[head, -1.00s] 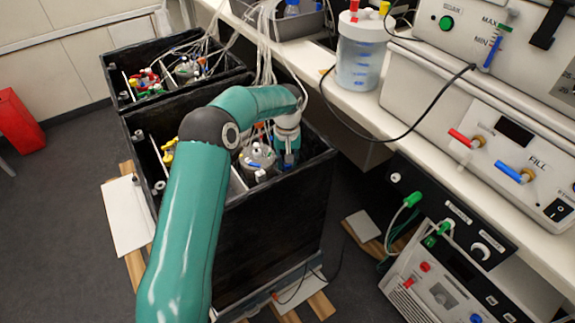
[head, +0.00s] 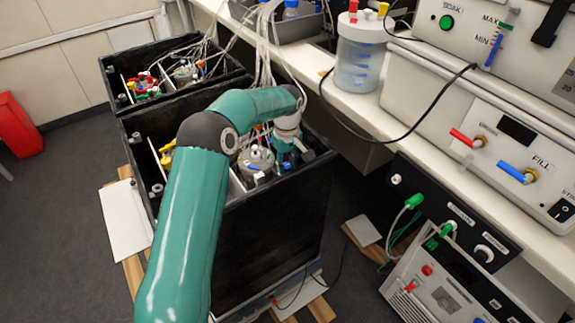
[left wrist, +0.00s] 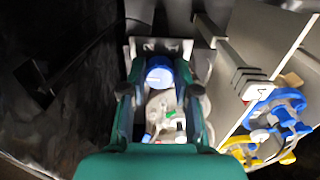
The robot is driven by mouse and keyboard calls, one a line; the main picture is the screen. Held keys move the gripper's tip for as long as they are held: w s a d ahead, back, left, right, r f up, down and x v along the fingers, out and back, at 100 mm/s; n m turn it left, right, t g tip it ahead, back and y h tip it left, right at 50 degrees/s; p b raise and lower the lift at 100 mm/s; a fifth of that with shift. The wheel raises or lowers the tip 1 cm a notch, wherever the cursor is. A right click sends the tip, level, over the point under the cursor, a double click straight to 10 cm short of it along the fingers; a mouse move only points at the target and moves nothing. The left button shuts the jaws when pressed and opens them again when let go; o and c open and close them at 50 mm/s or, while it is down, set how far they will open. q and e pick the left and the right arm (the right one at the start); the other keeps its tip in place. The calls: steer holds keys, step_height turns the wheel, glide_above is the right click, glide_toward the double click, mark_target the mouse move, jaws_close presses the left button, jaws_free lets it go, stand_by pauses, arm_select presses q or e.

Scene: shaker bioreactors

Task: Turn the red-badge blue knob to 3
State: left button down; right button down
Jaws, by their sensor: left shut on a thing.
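In the left wrist view a round blue knob (left wrist: 159,76) sits between the two dark fingers of my left gripper (left wrist: 160,88). The gripper is shut on it. A metal vessel top with white and green fittings (left wrist: 160,108) lies just below the knob in that view. In the head view my left gripper (head: 291,157) reaches down into the nearer black box, at the right of a metal vessel (head: 256,158). The knob's red badge and any number marks cannot be made out. My right gripper is not in view.
The nearer black box (head: 270,225) has high walls close around the gripper. A farther black box (head: 115,72) holds more vessels. White tubes (head: 266,60) run down behind the arm. A bench with devices (head: 480,110) stands at the right. Blue and yellow fittings (left wrist: 272,115) lie beside a divider.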

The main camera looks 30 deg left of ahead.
mark_target(287, 166)
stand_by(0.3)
arm_select(q)
steer(key=c, duration=0.9)
jaws_free()
steer(key=shift+o, duration=0.2)
steer(key=shift+r, duration=0.1)
step_height(287, 166, up, 12)
